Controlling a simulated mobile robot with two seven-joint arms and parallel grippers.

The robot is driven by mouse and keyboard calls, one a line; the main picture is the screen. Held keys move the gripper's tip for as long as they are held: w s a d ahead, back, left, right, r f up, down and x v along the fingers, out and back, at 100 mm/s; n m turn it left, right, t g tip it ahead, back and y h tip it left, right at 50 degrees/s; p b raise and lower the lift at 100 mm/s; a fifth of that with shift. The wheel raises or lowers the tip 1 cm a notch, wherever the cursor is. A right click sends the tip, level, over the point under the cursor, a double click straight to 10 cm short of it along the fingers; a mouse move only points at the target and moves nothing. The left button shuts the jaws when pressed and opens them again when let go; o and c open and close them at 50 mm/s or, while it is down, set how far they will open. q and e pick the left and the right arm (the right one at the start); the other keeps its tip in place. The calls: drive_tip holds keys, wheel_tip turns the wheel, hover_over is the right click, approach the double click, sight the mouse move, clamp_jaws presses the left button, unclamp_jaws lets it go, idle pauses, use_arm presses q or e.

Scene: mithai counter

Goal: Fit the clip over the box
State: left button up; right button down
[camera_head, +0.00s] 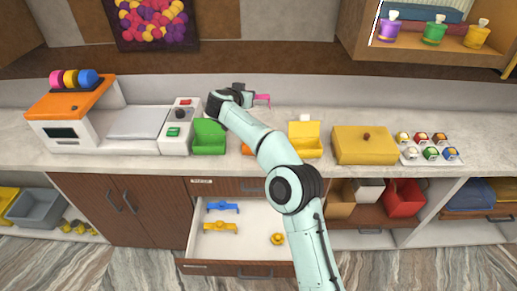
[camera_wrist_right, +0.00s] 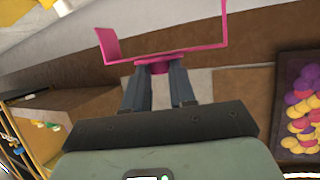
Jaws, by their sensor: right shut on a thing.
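My right gripper (camera_head: 249,98) is raised over the back of the counter and shut on a pink clip (camera_head: 263,100). In the wrist view the pink clip (camera_wrist_right: 165,53) is a wide U-shaped bracket, held by its short stem between the fingertips (camera_wrist_right: 160,75). Its open side points away from the gripper. A green box (camera_head: 209,138) with a raised back stands left of my arm. A yellow box (camera_head: 305,140) of similar shape stands to the right. A sliver of an orange thing (camera_head: 246,149) shows beside my arm, which hides the rest. My left gripper is out of view.
An open drawer (camera_head: 244,246) below the counter holds a blue clip (camera_head: 221,207), an orange-yellow clip (camera_head: 220,227) and a round yellow piece (camera_head: 277,239).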

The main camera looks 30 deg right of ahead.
drive_tip(key=shift+m+g+h, duration=0.7)
drive_tip(key=shift+m+g, duration=0.1)
drive_tip(key=shift+m, duration=0.1)
drive_tip(key=d+f, duration=0.1)
drive_tip(key=f, duration=0.5)
drive_tip(key=d+f, duration=0.1)
drive_tip(key=f, duration=0.6)
drive_tip(key=s+d+f, duration=0.1)
drive_tip(key=f, duration=0.5)
drive_tip(key=shift+f, duration=0.35)
drive_tip(key=shift+f, duration=0.25)
drive_tip(key=c, duration=0.9)
unclamp_jaws()
